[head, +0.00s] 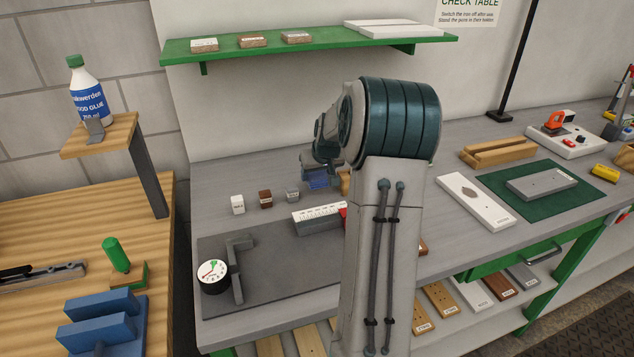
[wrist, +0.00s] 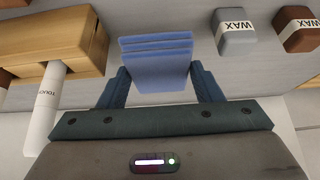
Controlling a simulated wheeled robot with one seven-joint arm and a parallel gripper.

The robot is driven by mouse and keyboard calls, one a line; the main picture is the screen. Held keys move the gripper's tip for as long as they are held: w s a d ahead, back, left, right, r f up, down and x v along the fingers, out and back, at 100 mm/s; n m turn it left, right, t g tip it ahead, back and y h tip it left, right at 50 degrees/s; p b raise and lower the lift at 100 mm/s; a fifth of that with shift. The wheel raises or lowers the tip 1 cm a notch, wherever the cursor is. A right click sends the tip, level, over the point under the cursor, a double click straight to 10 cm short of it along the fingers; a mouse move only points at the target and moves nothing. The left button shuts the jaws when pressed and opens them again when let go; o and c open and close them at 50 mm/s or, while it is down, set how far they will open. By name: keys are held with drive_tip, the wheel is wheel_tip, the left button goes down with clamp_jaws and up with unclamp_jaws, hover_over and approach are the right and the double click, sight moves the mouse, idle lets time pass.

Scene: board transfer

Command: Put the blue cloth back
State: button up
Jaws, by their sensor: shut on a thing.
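The blue cloth (wrist: 157,62) is a folded, layered pad in the wrist view. My gripper (wrist: 160,84) is shut on it, with one dark blue finger at each side. In the head view the cloth (head: 318,178) shows as a small blue patch under my gripper (head: 320,164), over the back part of the grey bench. My arm hides much of the bench around it. I cannot tell whether the cloth touches the bench top.
In the wrist view a grey wax block (wrist: 236,35) and a brown one (wrist: 297,28) lie right of the cloth. A wooden holder (wrist: 50,45) and a white tube (wrist: 43,105) are left. A white scaled block (head: 318,217) stands nearby. A green shelf (head: 300,48) hangs above.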

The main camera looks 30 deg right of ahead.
sight(319, 178)
drive_tip(key=shift+f, duration=1.9)
drive_tip(key=o, duration=0.9)
drive_tip(key=shift+o, duration=0.2)
drive_tip(key=shift+r, duration=0.2)
drive_tip(key=v, duration=1.1)
drive_tip(key=s+a+r+n+g, duration=0.1)
drive_tip(key=s+a, duration=0.3)
drive_tip(key=a, duration=0.4)
drive_tip(key=s+a+r+n, duration=0.1)
drive_tip(key=s+a, duration=0.3)
drive_tip(key=a, duration=0.5)
drive_tip(key=s+a+f+g, duration=0.1)
drive_tip(key=s+a, duration=0.4)
drive_tip(key=s, duration=0.3)
drive_tip(key=s+a+f+g+y, duration=0.1)
drive_tip(key=s+a, duration=0.4)
drive_tip(key=s, duration=0.3)
drive_tip(key=shift+s+a+f+n+y+b, duration=0.25)
drive_tip(key=shift+a+f+n+y+b, duration=0.05)
drive_tip(key=shift+a+f+n, duration=0.1)
